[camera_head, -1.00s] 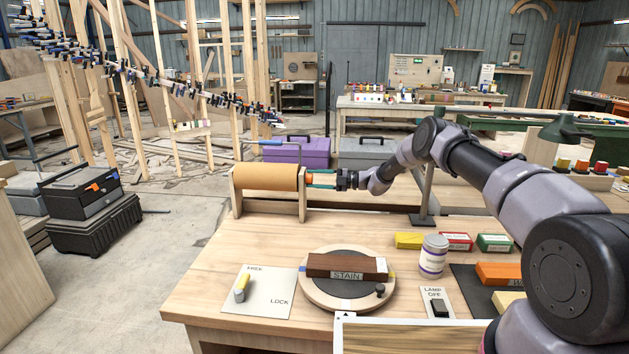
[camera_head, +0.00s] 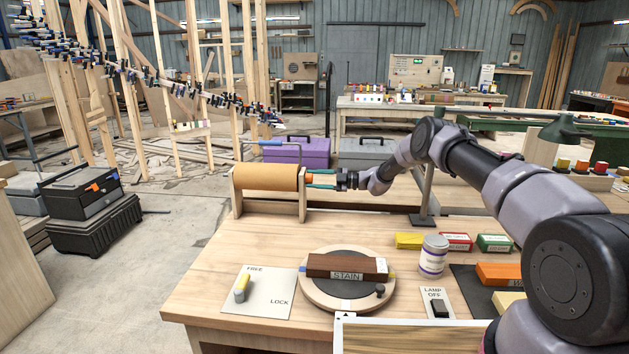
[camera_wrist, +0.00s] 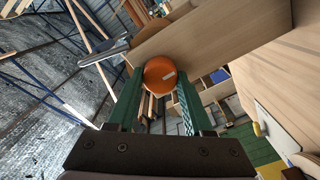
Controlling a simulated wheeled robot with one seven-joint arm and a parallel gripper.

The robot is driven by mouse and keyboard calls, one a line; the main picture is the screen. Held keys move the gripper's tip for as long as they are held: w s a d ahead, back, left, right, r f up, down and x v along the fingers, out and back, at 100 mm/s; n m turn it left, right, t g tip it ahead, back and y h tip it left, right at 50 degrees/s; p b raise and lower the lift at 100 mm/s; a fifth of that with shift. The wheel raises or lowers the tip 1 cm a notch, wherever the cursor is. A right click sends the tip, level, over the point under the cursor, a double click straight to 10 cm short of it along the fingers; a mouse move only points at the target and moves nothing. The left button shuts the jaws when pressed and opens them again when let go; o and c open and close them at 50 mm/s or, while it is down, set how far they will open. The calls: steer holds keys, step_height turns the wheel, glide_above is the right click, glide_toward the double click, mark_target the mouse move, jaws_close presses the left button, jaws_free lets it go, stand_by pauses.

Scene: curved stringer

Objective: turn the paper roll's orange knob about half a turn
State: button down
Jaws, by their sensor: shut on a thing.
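The brown paper roll (camera_head: 270,177) sits in a wooden stand (camera_head: 303,200) at the back left of the workbench. Its orange knob (camera_wrist: 160,74) faces my wrist camera as a round disc with a small pale mark on it. My gripper (camera_head: 318,179) reaches the roll's right end from the right, its green fingers along the roll's axis. In the wrist view the fingers stand on either side of the knob, shut on it. In the head view the knob is mostly hidden by the fingers and the stand.
A round turntable (camera_head: 345,302) with a dark STAIN block (camera_head: 345,267), a FREE/LOCK plate (camera_head: 265,291) with a yellow lever, a white jar (camera_head: 433,257) and small coloured boxes lie nearer on the bench. A lamp post (camera_head: 426,195) stands right of the roll, close to my arm.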

steer(key=shift+d, duration=0.1)
steer(key=shift+c, duration=1.5)
jaws_free()
steer(key=d, duration=1)
steer(key=shift+s+d, duration=0.15)
steer(key=shift+d, duration=0.25)
